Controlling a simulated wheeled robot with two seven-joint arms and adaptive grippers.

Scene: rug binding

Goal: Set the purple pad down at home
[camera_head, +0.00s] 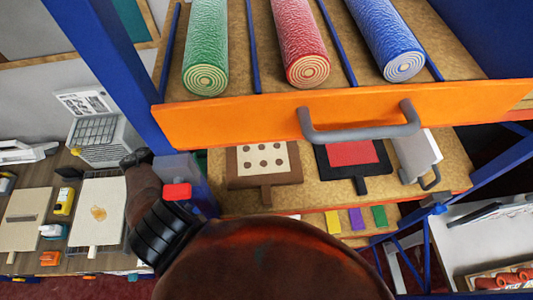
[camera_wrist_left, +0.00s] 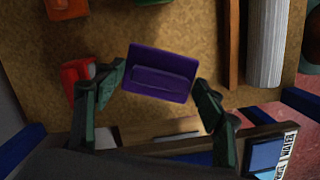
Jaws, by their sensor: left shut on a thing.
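The purple pad (camera_wrist_left: 160,75) is a flat block with a raised bar across it, in the middle of the left wrist view. My left gripper (camera_wrist_left: 159,80) has a finger at each side of it and is shut on it. Behind the pad is a brown cork-like surface (camera_wrist_left: 40,40); the gap between them cannot be judged. In the head view, the pad and left fingertips cannot be made out; my arm fills the bottom middle. A small purple patch (camera_head: 356,218) sits between a yellow patch (camera_head: 333,222) and a green patch (camera_head: 379,216) on a lower board. My right gripper is not in view.
A red object (camera_wrist_left: 75,72) lies close to the left finger. An orange block (camera_wrist_left: 65,8) is at the upper left. An orange drawer front (camera_head: 240,122) with a grey handle (camera_head: 360,128) overhangs the cork shelf. Blue posts (camera_head: 110,65) stand at the left.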

